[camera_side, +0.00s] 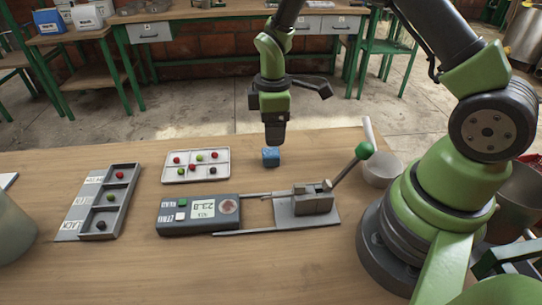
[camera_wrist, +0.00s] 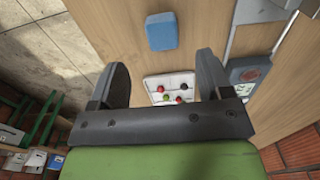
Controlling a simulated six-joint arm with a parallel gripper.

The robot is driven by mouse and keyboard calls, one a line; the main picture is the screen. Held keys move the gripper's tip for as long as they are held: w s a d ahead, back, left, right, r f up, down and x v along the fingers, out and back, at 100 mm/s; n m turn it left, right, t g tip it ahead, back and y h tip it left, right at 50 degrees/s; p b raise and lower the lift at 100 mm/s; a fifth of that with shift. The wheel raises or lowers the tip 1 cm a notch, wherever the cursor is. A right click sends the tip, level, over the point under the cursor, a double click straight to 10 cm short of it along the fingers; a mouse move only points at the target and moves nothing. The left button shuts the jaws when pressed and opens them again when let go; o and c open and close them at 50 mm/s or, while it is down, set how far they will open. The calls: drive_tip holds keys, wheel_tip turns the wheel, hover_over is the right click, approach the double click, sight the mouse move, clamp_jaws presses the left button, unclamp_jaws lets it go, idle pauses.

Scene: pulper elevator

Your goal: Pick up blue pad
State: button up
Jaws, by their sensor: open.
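The blue pad (camera_side: 270,156) is a small blue block lying on the wooden table, right of the white tray in the side view. In the wrist view the blue pad (camera_wrist: 161,31) lies flat beyond the fingertips, roughly centred between them but apart from both. My gripper (camera_side: 274,143) points down just above the pad in the side view. In the wrist view my gripper (camera_wrist: 160,66) has its two dark fingers spread wide with nothing between them.
A white tray (camera_side: 197,179) with red, green and black balls is left of the pad. A grey device with a display (camera_side: 180,215) and a green-knobbed lever press (camera_side: 314,200) stand in front. A three-slot sorting box (camera_side: 122,174) is at left. Table behind the pad is clear.

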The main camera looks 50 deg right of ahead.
sight(271, 152)
drive_tip(key=f, duration=0.7)
drive_tip(key=shift+a+f, duration=0.25)
drive_tip(key=c, duration=1)
drive_tip(key=shift+r, duration=0.1)
wheel_tip(271, 152, up, 10)
drive_tip(key=shift+f, duration=0.1)
